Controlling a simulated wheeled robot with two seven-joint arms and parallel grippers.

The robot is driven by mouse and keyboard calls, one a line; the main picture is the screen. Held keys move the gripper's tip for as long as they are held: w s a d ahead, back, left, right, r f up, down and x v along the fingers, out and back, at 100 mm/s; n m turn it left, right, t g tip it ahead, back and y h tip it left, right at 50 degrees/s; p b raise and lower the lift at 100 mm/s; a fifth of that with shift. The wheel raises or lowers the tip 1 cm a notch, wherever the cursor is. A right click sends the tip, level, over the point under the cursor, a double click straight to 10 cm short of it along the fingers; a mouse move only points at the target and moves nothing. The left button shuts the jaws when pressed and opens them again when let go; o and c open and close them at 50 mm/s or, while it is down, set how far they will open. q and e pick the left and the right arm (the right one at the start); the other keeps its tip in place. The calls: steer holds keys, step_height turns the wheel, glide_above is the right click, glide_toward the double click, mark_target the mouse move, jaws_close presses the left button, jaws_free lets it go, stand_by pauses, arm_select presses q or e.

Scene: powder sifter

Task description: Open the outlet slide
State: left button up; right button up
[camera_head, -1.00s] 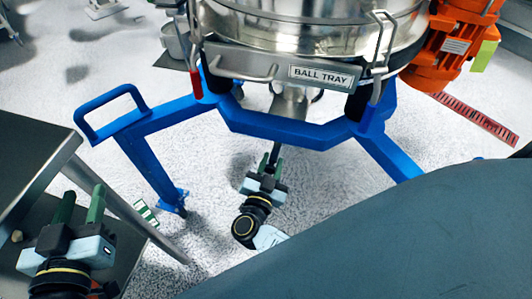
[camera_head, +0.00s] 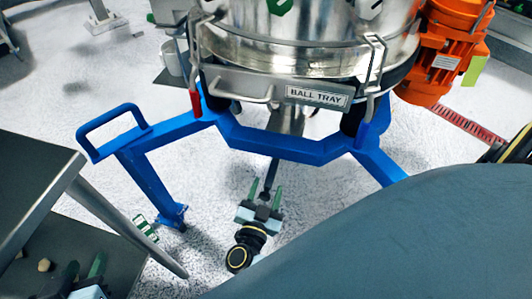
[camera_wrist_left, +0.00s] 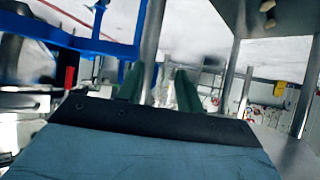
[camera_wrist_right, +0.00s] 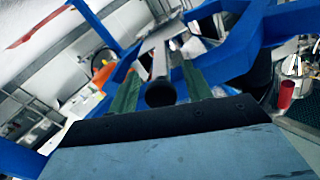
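The outlet slide's dark handle (camera_head: 272,172) sticks out below the sifter's metal outlet (camera_head: 288,120), under the blue frame. In the right wrist view its round black end (camera_wrist_right: 160,93) lies between my right gripper's green fingers, with a metal strip (camera_wrist_right: 160,60) behind it. My right gripper (camera_head: 265,192) is open around the handle end, with gaps visible at both sides. My left gripper (camera_head: 84,268) is open and empty, low at the left beside the grey table. In the left wrist view nothing is between its fingers (camera_wrist_left: 160,85).
The blue frame (camera_head: 280,146) and its side handle (camera_head: 108,125) stand around the outlet. The ball tray (camera_head: 318,97) sits above. The grey table (camera_head: 35,155) is at the left, near my left arm. An orange motor (camera_head: 440,60) is at the right.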

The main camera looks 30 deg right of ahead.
steer(key=shift+r, duration=0.1)
arm_select(q)
steer(key=s+a+f+g+y+p, duration=0.2)
steer(key=s+a+f+g+p, duration=0.3)
steer(key=s+g, duration=0.45)
arm_select(e)
step_height(320, 180, up, 5)
steer(key=shift+r+b, duration=0.15)
steer(key=shift+b, duration=0.55)
arm_select(q)
step_height(320, 180, down, 9)
steer(key=a+t+p, duration=0.1)
steer(key=p, duration=0.1)
steer(key=shift+w+a+y+p, duration=0.15)
steer(key=shift+a+y+p, duration=0.15)
steer(key=shift+a+y, duration=0.1)
arm_select(e)
step_height(320, 180, up, 5)
steer(key=shift+f, duration=0.2)
